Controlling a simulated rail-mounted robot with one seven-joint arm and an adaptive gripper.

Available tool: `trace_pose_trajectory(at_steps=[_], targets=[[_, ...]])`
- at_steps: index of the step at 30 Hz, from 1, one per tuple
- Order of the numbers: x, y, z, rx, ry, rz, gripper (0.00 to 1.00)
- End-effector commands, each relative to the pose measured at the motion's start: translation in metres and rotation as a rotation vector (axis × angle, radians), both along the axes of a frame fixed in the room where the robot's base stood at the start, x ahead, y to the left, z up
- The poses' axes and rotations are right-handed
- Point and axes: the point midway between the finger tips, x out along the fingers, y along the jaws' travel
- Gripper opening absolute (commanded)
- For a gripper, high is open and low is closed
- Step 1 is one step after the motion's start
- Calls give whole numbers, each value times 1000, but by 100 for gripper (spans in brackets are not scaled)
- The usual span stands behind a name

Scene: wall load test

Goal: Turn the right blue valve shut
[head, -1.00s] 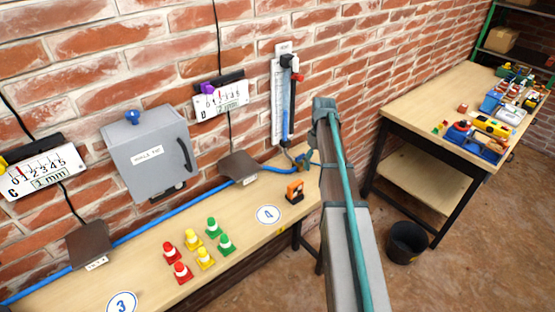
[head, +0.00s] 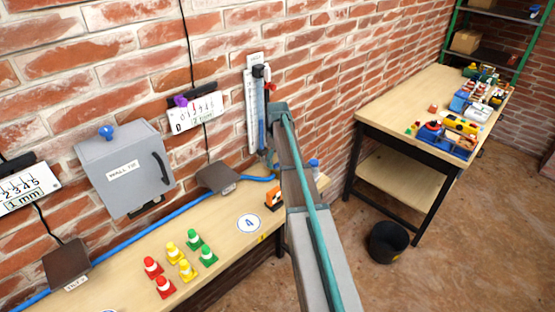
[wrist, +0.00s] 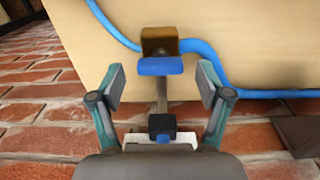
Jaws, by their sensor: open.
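In the wrist view a blue valve handle (wrist: 160,66) sits against a brass-brown block (wrist: 158,40), which the blue hose (wrist: 200,48) meets. My gripper (wrist: 161,75) is open, with one finger on each side of the handle and a visible gap on both sides. A thin rod runs from the handle area back to a black block with a blue part (wrist: 162,128) near my palm. In the head view my gripper (head: 270,160) is small, low by the tall wall gauge (head: 252,110) at the bench's right end. My arm hides part of this area.
The bench (head: 215,250) carries several coloured cones (head: 187,270) and an orange object (head: 274,198). A grey wall box (head: 125,170) with a blue knob hangs to the left. A black bin (head: 388,242) and a second table (head: 400,110) stand to the right.

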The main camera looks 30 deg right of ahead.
Motion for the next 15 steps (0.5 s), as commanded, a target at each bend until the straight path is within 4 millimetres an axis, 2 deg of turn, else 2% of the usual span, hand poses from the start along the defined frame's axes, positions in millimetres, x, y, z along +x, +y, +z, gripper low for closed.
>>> trace_pose_trajectory(at_steps=[11, 15], targets=[[0, 0, -6, 0, -1, 0, 77], [0, 0, -6, 0, -1, 0, 54]])
